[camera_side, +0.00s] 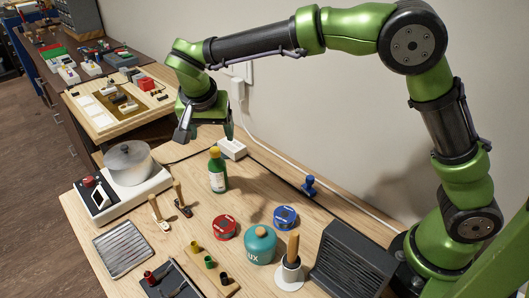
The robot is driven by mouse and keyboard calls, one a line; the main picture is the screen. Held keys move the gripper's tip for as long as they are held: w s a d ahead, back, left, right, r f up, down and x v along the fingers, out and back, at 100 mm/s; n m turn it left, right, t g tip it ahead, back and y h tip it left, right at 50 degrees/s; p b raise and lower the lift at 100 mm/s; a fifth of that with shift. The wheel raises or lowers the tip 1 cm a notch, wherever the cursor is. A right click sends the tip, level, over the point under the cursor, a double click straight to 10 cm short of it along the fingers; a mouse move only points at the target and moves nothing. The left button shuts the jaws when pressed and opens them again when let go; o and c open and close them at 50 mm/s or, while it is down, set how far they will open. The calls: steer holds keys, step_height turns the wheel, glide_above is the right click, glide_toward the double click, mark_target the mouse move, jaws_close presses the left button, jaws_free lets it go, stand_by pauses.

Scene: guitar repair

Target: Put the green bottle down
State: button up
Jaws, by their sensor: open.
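The green bottle (217,172) has a yellow cap and a pale label. It stands upright on the wooden table, left of the middle of the view. My gripper (205,134) is open and empty, with its fingers pointing down. It hangs above and behind the bottle, and the fingers look apart from it. One finger shows to the left of the bottle's cap and one to the right.
A white device with a pot (130,166) stands left of the bottle. A red tin (224,228), a blue tin (285,217) and a teal canister (260,247) stand in front and to the right. A white power block (232,149) lies behind.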

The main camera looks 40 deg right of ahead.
steer(key=s+d+r+n+y, duration=0.1)
steer(key=s+d+r+y, duration=0.1)
steer(key=s+d+r, duration=0.35)
steer(key=s+d+n+t+y, duration=0.1)
steer(key=s+d, duration=0.3)
steer(key=s, duration=0.5)
steer(key=s+d+n+t+y, duration=0.2)
steer(key=s+d+n+t, duration=0.1)
steer(key=s, duration=0.6)
steer(key=shift+s+d, duration=0.4)
steer(key=shift+d, duration=0.05)
